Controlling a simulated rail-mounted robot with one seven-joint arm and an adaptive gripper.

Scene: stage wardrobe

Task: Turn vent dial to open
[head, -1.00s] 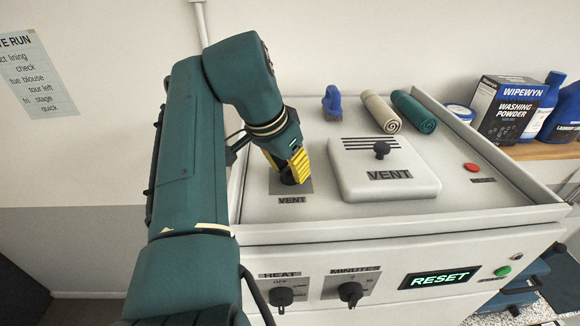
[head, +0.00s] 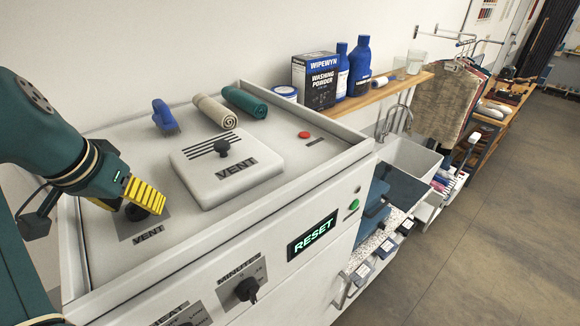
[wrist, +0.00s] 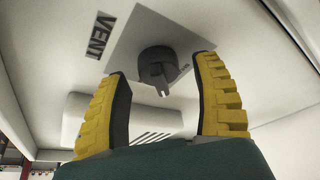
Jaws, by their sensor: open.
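The vent dial (head: 137,212) is a dark round knob on a grey square plate at the left of the machine's top, beside a VENT label (head: 148,234). In the wrist view the dial (wrist: 157,66) has a small notched pointer towards the bottom of the picture. My gripper (head: 129,204) has yellow ribbed fingers and is right at the dial. In the wrist view my gripper (wrist: 162,72) is open, with the dial between the fingertips and gaps on both sides. One finger partly hides the dial in the head view. The dial's position marks are not readable.
A blue brush (head: 166,117), rolled towels (head: 244,102) and a red button (head: 304,134) are farther off. A raised rim edges the top.

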